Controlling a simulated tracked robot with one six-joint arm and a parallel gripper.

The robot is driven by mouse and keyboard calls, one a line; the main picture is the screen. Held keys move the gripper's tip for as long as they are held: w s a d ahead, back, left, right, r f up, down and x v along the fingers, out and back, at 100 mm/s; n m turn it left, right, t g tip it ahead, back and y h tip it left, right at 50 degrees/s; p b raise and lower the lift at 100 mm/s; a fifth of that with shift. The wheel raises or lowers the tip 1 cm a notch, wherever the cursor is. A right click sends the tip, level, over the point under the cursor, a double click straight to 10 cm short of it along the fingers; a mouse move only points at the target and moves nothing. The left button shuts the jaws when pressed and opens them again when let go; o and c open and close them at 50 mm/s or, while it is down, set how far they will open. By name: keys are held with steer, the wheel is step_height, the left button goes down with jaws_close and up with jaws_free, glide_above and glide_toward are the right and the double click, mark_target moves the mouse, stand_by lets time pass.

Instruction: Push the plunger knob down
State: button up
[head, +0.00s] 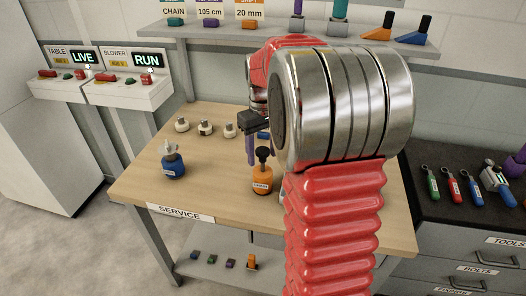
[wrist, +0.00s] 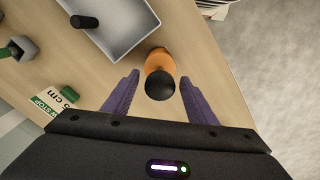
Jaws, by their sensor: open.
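An orange bottle (head: 262,183) stands upright on the wooden table with a black plunger knob (head: 263,153) on a thin stem, apparently raised above the body. In the wrist view I look down on the black knob (wrist: 160,88), with the orange body (wrist: 159,60) behind it. My gripper (wrist: 159,77) is open, with one purple finger on each side of the knob in the picture and gaps on both sides. In the head view my gripper (head: 251,150) points down, just left of the knob. My arm hides the right side of the bottle's surroundings, and the height gap is unclear.
A blue bottle with a metal top (head: 172,164) stands at left on the table (head: 215,172). The wrist view shows a grey tray (wrist: 122,48) beside the bottle and a green block (wrist: 70,94).

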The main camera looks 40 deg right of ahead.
mark_target(263, 159)
steer(key=shift+c, duration=0.3)
jaws_close()
steer(key=shift+f, duration=1.65)
steer(key=shift+o, duration=0.3)
jaws_free()
steer(key=shift+r, duration=0.1)
step_height(263, 159, up, 14)
steer(key=shift+w+f, duration=0.1)
steer(key=shift+f, duration=0.1)
